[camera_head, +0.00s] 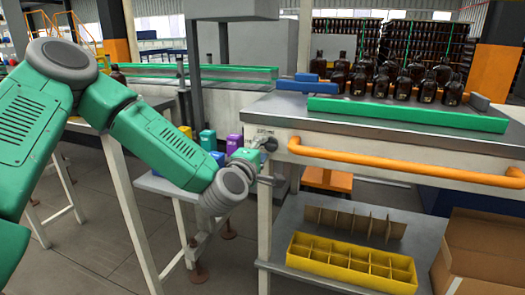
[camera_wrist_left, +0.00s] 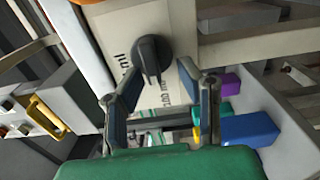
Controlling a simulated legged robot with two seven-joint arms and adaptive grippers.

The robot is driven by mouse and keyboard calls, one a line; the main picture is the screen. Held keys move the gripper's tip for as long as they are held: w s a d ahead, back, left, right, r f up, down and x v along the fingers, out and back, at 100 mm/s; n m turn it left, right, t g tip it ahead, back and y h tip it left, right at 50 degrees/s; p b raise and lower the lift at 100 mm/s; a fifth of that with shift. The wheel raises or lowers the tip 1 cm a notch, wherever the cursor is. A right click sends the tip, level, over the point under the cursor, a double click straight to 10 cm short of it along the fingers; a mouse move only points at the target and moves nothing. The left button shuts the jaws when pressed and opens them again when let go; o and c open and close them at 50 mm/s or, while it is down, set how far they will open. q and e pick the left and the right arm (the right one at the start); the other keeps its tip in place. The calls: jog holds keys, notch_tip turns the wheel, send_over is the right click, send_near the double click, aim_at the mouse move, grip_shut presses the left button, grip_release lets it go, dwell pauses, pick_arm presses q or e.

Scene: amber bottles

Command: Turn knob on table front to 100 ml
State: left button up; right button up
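The dark round knob (camera_wrist_left: 151,55) sits on a pale label panel on the table front. In the left wrist view its ridge points down toward my gripper. Printed text reading "ml" shows beside it, but the setting cannot be read. In the head view the knob (camera_head: 269,144) is small, at the table's left front corner. My left gripper (camera_wrist_left: 158,92) is open, its two fingers spread, with the knob just beyond the tips and nothing between them. In the head view the left gripper (camera_head: 256,153) is close in front of the panel. My right gripper is not in view.
Several amber bottles (camera_head: 403,86) stand on the table top behind a green strip (camera_head: 408,114). An orange rail (camera_head: 400,167) runs along the table front, right of the knob. Below are a yellow divided crate (camera_head: 350,265) and a cardboard box (camera_head: 485,255). Colored bins (camera_wrist_left: 250,130) stand nearby.

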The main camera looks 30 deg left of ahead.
pick_arm(q)
jog(key=v, duration=1.2)
jog(key=shift+f, duration=0.1)
